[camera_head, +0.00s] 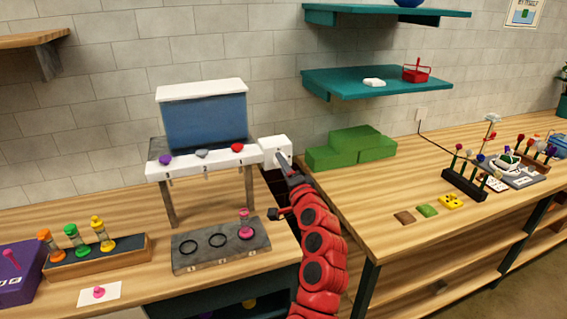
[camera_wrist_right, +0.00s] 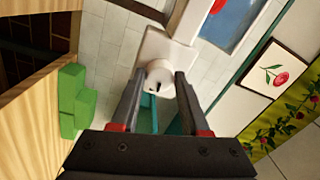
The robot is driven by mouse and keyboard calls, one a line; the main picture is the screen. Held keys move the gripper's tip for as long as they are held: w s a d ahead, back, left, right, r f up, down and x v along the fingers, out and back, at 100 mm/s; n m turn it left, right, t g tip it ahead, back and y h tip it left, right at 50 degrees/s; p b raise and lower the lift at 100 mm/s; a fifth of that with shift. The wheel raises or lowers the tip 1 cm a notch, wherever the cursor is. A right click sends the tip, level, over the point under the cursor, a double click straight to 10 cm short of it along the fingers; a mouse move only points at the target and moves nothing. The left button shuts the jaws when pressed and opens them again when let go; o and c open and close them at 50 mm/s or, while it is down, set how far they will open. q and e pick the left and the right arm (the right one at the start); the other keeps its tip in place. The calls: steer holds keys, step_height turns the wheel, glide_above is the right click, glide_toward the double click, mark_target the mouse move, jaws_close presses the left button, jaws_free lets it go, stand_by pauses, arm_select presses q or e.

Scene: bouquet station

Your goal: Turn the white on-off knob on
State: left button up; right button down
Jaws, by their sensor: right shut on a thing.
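The white on-off knob (camera_wrist_right: 158,75) is a round white cap with a dark mark on its face, seen in the right wrist view. It sits on a white box (camera_head: 274,147) at the right end of the dispenser's white front rail. My right gripper (camera_wrist_right: 159,82) is shut on the knob, one finger on each side. In the head view my right gripper (camera_head: 283,163) reaches up to the box front, and its fingers and arm hide the knob. My left gripper is not in view.
The white-framed dispenser (camera_head: 203,120) has purple, grey and red knobs. Below it a grey tray (camera_head: 220,246) has ring marks and a pink-topped vial. Green blocks (camera_head: 352,147) stand right of the box. A rack with coloured vials (camera_head: 98,260) is at left.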

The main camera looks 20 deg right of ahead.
steer(key=shift+r+m, duration=0.2)
steer(key=shift+m, duration=0.6)
steer(key=shift+p, duration=0.35)
steer(key=shift+c, duration=2)
jaws_free()
steer(key=shift+f, duration=0.15)
steer(key=shift+s, duration=0.1)
